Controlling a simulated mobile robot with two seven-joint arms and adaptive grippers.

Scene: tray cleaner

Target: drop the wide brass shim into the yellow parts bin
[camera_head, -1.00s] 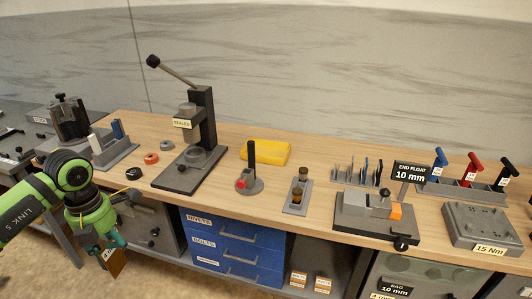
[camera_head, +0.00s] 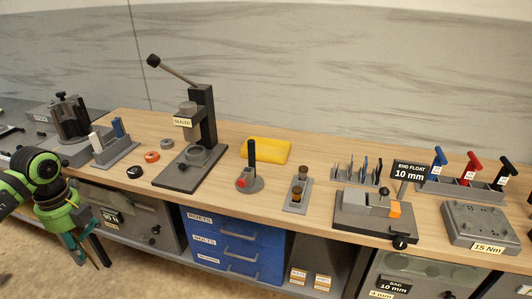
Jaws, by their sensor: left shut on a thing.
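My left gripper (camera_head: 86,251) hangs at the lower left, in front of the bench's front edge and below its top. Its fingers are shut on the brass shim (camera_head: 96,261), which shows only as a thin edge between and below the fingertips. Most of the shim is hidden or turned edge-on. A yellow box-like thing (camera_head: 265,151) lies on the bench behind the black-handled round tool; I cannot tell if it is the yellow parts bin. My left gripper is well apart from it. My right gripper does not show.
A lever press (camera_head: 200,130) stands on the wooden bench (camera_head: 125,202). Blue drawers (camera_head: 235,246) sit below. A gauge block (camera_head: 375,215) and rows of coloured-handled tools (camera_head: 470,170) fill the right side.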

